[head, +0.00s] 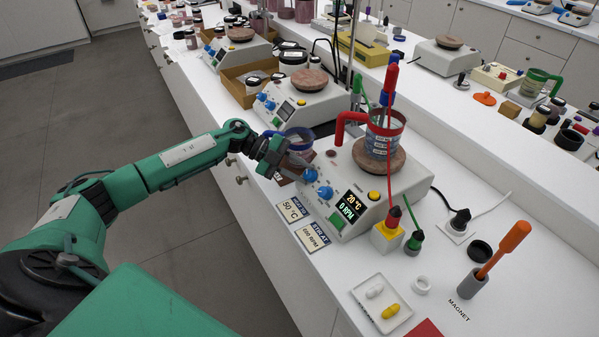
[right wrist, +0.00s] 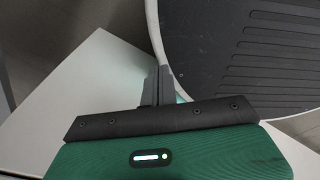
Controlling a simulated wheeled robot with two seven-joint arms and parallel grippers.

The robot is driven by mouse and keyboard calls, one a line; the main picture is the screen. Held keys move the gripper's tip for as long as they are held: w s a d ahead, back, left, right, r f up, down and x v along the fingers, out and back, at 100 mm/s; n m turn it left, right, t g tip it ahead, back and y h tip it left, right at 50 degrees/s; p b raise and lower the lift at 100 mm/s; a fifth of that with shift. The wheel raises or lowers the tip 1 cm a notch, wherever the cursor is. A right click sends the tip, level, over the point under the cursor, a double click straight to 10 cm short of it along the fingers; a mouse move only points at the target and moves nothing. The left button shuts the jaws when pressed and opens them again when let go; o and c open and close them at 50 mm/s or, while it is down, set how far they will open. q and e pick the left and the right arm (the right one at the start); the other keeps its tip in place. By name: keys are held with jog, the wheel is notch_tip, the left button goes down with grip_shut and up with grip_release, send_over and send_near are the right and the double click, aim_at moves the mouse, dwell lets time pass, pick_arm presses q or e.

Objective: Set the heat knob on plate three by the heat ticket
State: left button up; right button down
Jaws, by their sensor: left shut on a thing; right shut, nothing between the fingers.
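The nearest hotplate (head: 375,205) has a display (head: 351,206) reading 20 °C and 0 RPM. Two blue knobs are on its front, an upper knob (head: 310,175) and a lower knob (head: 325,192). My left gripper (head: 301,169) is shut at the upper knob, its fingers reaching it from the left; the fingers partly hide the contact. A heat ticket (head: 292,209) reading 50 °C lies on the bench before the plate, beside a stir ticket (head: 312,237). My right gripper (right wrist: 157,86) shows in the right wrist view, shut and empty, away from the bench.
A red-handled beaker (head: 381,135) with liquid stands on the plate's round top. A probe stand (head: 387,237), a dish with capsules (head: 381,303) and an orange-handled tool (head: 503,250) stand to the right. A second hotplate (head: 301,104) and a blue-rimmed vessel (head: 299,139) are behind.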

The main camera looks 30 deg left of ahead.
pick_arm(q)
jog(key=shift+m+g+y, duration=0.3)
jog(key=shift+m, duration=0.1)
jog(key=o, duration=1)
pick_arm(e)
jog(key=shift+a+f, duration=0.1)
jog(key=shift+a, duration=0.05)
pick_arm(q)
jog(key=shift+a+r, duration=0.15)
jog(key=shift+a, duration=0.25)
jog(key=b+v, duration=0.3)
jog(key=v, duration=1)
jog(key=shift+b, duration=0.4)
pick_arm(e)
jog(key=w+f, duration=0.2)
jog(key=f, duration=0.1)
